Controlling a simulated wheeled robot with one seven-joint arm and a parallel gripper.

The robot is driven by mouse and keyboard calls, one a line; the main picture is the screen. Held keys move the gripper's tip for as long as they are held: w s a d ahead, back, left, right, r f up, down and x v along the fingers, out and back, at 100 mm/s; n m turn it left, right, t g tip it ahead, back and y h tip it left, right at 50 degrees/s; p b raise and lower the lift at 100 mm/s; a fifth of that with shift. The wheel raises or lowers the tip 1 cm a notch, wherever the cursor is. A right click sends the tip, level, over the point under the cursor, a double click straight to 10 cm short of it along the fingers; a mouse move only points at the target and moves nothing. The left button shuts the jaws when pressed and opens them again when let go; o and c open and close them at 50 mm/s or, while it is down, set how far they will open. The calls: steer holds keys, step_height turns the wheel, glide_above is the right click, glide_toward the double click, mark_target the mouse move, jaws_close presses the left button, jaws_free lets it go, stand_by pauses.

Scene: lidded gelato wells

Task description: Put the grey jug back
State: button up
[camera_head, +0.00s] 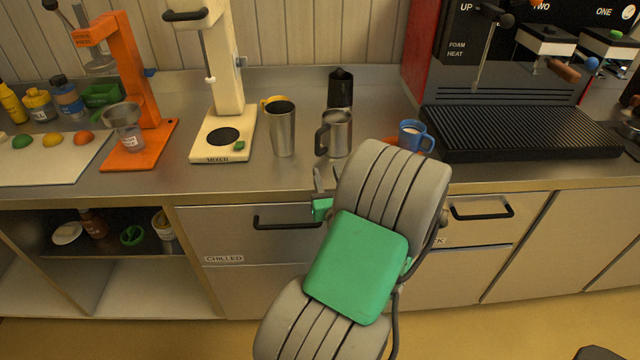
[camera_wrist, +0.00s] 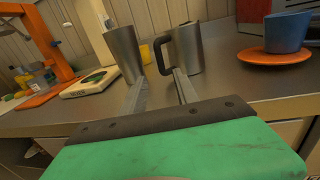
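The grey jug (camera_head: 338,134) stands upright on the steel counter, its handle on its left side. It also shows in the wrist view (camera_wrist: 188,48), with the handle towards my fingers. My gripper (camera_head: 328,176) is at the counter's front edge, just in front of the jug. In the wrist view my gripper (camera_wrist: 160,84) has its two fingers apart, pointing towards the handle, with nothing visible held between them. My forearm hides part of the counter to the jug's right.
A tall metal cup (camera_head: 282,130) stands just left of the jug, with a yellow mug (camera_head: 270,101) behind it. A black pitcher (camera_head: 341,88) is behind the jug. A blue mug (camera_head: 414,136) on an orange saucer (camera_wrist: 274,58) is to the right. A cream mixer (camera_head: 224,80) stands left.

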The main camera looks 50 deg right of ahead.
steer(key=w+a+n+t+y, duration=0.2)
steer(key=w+a+n+y, duration=0.6)
steer(key=w+a+n, duration=0.35)
steer(key=w+a+f+n+g+y, duration=0.1)
steer(key=a+f+n+g+y, duration=0.15)
steer(key=a+n, duration=0.6)
steer(key=w+a+f+n+g+y, duration=0.1)
steer(key=a+f+n+g+y, duration=0.2)
steer(key=a+n, duration=0.5)
steer(key=s+a+r+n+g+h, duration=0.1)
steer(key=s+a+r+n+g, duration=0.1)
steer(key=s+a+n, duration=0.3)
steer(key=s+a+r+n+g, duration=0.2)
steer(key=s+a+n+g, duration=0.3)
steer(key=s+n, duration=0.3)
steer(key=a+n, duration=0.1)
steer(key=n, duration=0.2)
steer(key=shift+s+n+h, duration=0.3)
steer(key=shift+h, duration=0.05)
